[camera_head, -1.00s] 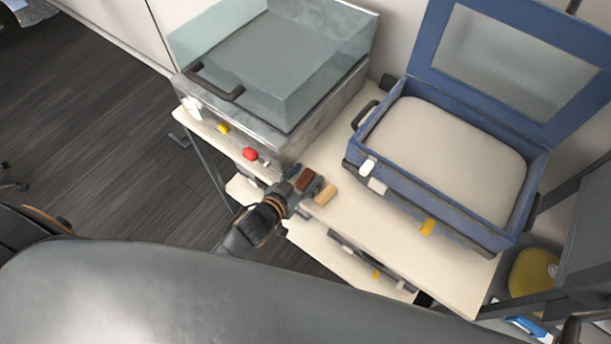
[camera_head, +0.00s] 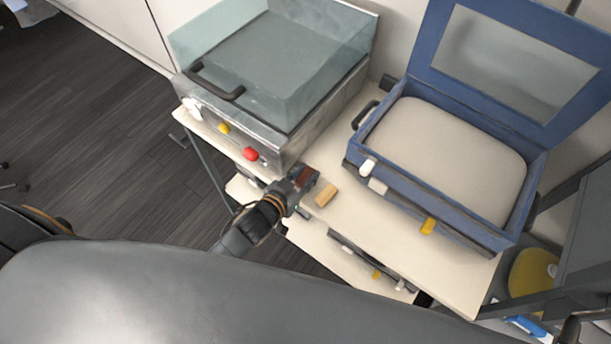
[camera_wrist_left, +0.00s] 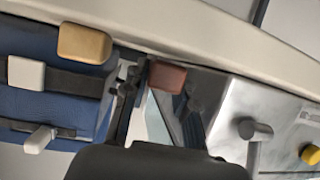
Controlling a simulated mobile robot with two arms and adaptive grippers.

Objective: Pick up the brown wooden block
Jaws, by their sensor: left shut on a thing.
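The brown wooden block (camera_head: 306,175) is reddish brown and sits between the fingers of my left gripper (camera_head: 303,180), at the front edge of the table between the two machines. In the left wrist view the brown block (camera_wrist_left: 167,76) shows between the two dark fingers, which are shut on it. I cannot tell whether it is clear of the table. My right gripper is not in view.
A grey machine with a clear cover (camera_head: 285,65) stands to the left. An open blue case (camera_head: 450,230) with a pale cushion stands to the right.

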